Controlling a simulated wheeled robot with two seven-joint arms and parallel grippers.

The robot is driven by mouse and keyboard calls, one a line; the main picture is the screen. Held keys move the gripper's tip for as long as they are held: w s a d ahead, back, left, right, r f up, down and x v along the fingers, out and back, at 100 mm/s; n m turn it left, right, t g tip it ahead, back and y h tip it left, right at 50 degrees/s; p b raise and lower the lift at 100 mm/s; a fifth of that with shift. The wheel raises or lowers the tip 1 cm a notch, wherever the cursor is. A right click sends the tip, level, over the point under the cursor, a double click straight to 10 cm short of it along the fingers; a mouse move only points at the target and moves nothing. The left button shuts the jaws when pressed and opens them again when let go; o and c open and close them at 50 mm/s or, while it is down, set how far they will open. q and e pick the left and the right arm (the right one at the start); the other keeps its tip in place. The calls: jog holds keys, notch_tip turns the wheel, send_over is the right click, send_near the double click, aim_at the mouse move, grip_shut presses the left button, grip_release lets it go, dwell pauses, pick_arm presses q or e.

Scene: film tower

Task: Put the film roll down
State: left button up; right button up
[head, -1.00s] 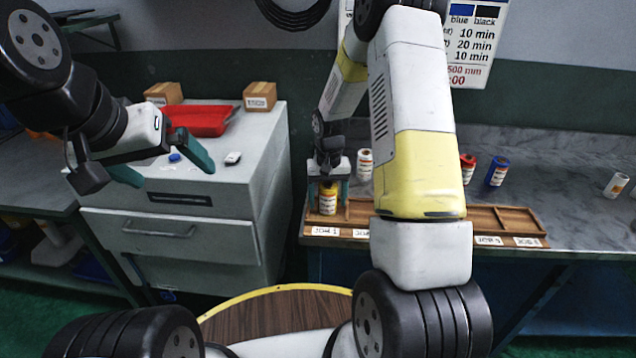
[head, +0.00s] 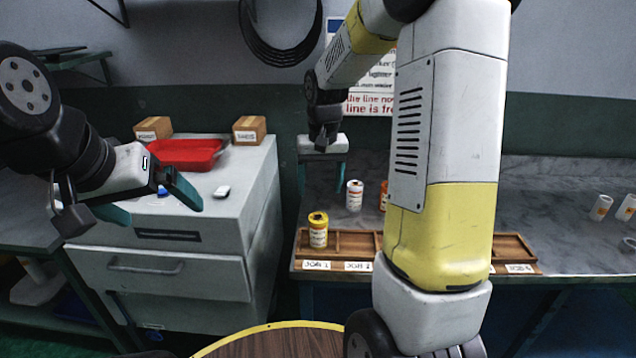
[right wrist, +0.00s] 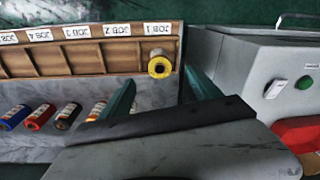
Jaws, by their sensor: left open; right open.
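A film roll with a yellow cap (head: 318,232) stands upright in the JOB 1 compartment, at the left end of the wooden tray (head: 423,268). In the right wrist view the roll (right wrist: 159,66) shows from above, beside the JOB 1 label, apart from the fingers. My right gripper (head: 321,178) is open and empty, raised above and behind the roll. Its two green fingers also show in the right wrist view (right wrist: 163,92). My left gripper (head: 150,202) is open and empty in front of the grey cabinet at the left.
White-labelled rolls (head: 354,195) stand on the grey counter (head: 560,225) behind the tray; the wrist view shows blue (right wrist: 14,117), red (right wrist: 41,117) and black (right wrist: 68,116) ones. The cabinet (head: 230,220) bears a red tray (head: 185,154) and two cardboard boxes. My right arm hides the tray's middle.

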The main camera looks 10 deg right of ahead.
jog(key=s+a+r+t+y, duration=0.1)
jog(key=s+r+t, duration=0.1)
jog(key=s+r, duration=0.4)
jog(key=s+a+r+n+t, duration=0.1)
jog(key=s+r+t, duration=0.2)
jog(key=s+r, duration=0.4)
jog(key=s, duration=0.8)
jog(key=shift+s+y, duration=0.25)
jog(key=shift+y, duration=0.15)
